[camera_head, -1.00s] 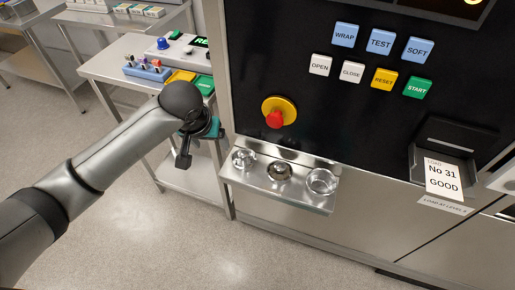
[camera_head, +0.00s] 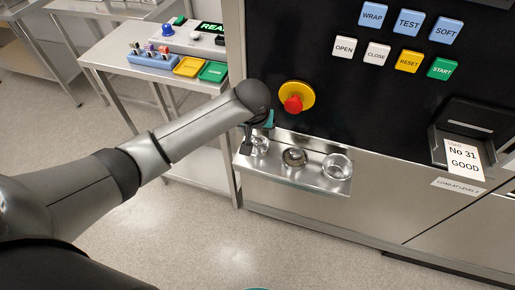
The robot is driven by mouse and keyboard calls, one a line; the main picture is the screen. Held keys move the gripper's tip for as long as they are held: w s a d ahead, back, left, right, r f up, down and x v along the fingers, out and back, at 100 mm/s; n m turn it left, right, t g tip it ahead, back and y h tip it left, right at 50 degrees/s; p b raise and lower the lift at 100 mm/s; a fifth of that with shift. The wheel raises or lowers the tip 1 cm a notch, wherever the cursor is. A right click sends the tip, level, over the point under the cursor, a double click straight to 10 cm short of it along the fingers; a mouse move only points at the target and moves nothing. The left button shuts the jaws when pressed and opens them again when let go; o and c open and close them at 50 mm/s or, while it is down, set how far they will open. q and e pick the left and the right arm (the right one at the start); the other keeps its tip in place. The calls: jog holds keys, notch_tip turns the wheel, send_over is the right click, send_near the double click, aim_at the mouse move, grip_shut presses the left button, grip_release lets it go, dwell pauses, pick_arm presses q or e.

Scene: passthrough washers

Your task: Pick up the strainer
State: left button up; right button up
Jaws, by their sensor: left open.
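Three small round pieces sit in a row on a steel shelf (camera_head: 316,183) on the front of the machine. The middle one is a dark metallic cup (camera_head: 294,157), which looks most like the strainer, but it is too small to be sure. The right one is a clear, shiny bowl (camera_head: 337,167). The left one (camera_head: 260,145) is partly hidden by my gripper. My left gripper (camera_head: 251,147) is open, pointing down at the shelf's left end, beside the left piece. I cannot tell whether it touches it. My right gripper is not recognisable in view.
A red stop knob (camera_head: 293,104) on a yellow disc sticks out just above the shelf. Labelled buttons (camera_head: 376,53) are higher on the black panel. A side table (camera_head: 112,62) with yellow and green trays stands at left.

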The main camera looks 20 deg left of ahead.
aim_at(257, 139)
pick_arm(q)
jog(key=b+x, duration=0.1)
jog(key=x, duration=0.4)
jog(key=shift+s+a+b, duration=0.1)
jog(key=shift+a+b, duration=0.05)
jog(key=shift+b, duration=0.2)
jog(key=shift+f, duration=0.5)
jog(key=c, duration=1.2)
grip_shut()
